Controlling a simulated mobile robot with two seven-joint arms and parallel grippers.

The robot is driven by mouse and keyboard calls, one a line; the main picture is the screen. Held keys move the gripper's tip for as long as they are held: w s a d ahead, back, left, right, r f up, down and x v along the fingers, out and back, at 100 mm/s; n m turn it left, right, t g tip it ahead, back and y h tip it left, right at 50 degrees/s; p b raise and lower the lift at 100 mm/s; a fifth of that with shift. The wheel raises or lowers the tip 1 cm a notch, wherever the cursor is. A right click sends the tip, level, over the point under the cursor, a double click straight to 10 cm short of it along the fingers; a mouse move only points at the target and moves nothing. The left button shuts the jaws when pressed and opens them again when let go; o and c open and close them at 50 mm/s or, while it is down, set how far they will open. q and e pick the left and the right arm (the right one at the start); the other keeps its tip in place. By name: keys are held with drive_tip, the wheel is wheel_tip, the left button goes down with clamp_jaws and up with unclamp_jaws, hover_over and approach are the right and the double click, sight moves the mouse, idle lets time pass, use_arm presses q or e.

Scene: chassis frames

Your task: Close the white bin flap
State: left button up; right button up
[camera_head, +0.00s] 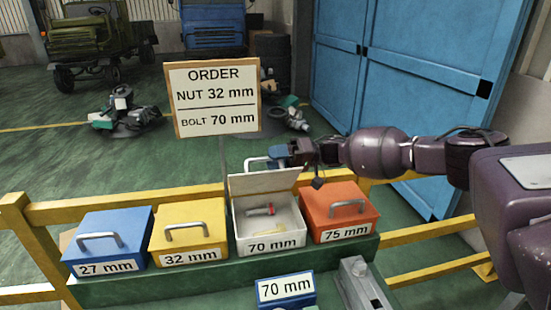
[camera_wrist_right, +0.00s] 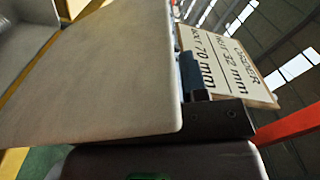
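The white bin (camera_head: 268,243), labelled 70 mm, stands open in the row of bins. Its white flap (camera_head: 264,183) is raised, tilted up at the back, with a metal handle (camera_head: 250,161) at its top edge. A red-and-grey piece and a yellowish piece lie inside. My right gripper (camera_head: 281,154) is at the flap's top right, by the handle; contact is unclear. In the right wrist view the flap (camera_wrist_right: 95,75) fills much of the picture, beside the gripper's blue and dark parts (camera_wrist_right: 195,85). Whether its fingers are closed is hidden. My left gripper is out of view.
Shut blue (camera_head: 105,242), yellow (camera_head: 190,237) and orange (camera_head: 340,215) bins flank it on a green shelf (camera_head: 210,280). An order sign (camera_head: 213,98) stands behind. A yellow rail (camera_head: 100,212) runs behind the bins. A blue 70 mm box (camera_head: 285,290) sits in front.

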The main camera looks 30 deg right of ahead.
drive_tip(key=shift+w+d+f, duration=0.1)
drive_tip(key=b+v, duration=0.2)
drive_tip(key=v, duration=0.8)
drive_tip(key=shift+d, duration=0.3)
